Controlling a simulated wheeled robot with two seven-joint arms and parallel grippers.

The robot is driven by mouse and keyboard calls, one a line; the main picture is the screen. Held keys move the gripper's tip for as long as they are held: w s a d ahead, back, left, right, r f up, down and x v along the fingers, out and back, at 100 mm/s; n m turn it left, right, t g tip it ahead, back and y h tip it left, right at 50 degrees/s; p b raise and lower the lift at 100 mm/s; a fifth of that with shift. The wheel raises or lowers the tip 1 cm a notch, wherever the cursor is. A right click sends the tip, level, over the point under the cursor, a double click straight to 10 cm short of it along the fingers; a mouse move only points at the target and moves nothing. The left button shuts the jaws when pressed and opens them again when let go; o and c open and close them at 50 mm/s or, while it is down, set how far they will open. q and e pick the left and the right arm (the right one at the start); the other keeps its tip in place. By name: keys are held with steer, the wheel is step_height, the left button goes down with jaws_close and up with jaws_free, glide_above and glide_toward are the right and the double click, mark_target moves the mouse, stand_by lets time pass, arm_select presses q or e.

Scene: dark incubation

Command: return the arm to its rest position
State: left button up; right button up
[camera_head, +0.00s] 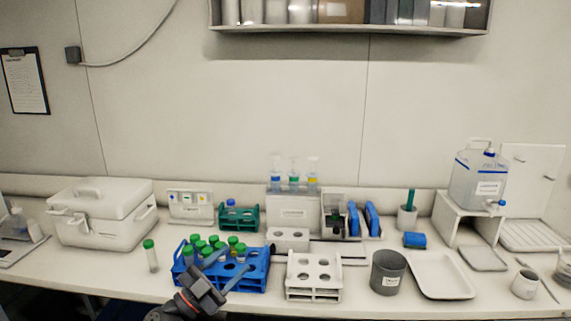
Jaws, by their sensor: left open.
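My left gripper (208,279) is open with nothing visible between its fingers. It shows at the lower middle-left, in front of the blue tube rack (252,282), and hides part of it. Several green-capped tubes (187,250) stand in the left part of that rack. The rack's right part shows empty holes. My right gripper is not in view.
A lone green-capped tube (151,256) stands upright left of the blue rack. A white rack (314,277) and a dark grey cup (388,272) stand to its right. A white cooler box (103,214) is at the left. A shelf (350,29) hangs above the bench.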

arm_select(q)
steer(key=s+a+f+n+t+y, duration=0.1)
steer(key=s+a+f+n+y, duration=0.3)
steer(key=f+n+y, duration=0.45)
steer(key=s+a+f+n+y, duration=0.3)
steer(key=a+f+n+y, duration=0.35)
steer(key=f+y, duration=0.3)
steer(key=s+d+f+g, duration=0.1)
steer(key=s+f+g, duration=0.6)
steer(key=s, duration=0.5)
steer(key=s+d+f+g, duration=0.1)
steer(key=s+f+g, duration=0.4)
steer(key=s+f, duration=0.6)
steer(key=s+d+f+g, duration=0.1)
steer(key=s+d+f, duration=0.1)
steer(key=f, duration=1.3)
steer(key=s+d+f+g+h, duration=0.1)
steer(key=s+d+f, duration=0.1)
steer(key=f, duration=1.3)
steer(key=shift+s+d+g, duration=0.3)
steer(key=shift+s+d, duration=0.05)
steer(key=shift+s, duration=0.3)
steer(key=shift+w, duration=0.1)
steer(key=shift+c, duration=0.4)
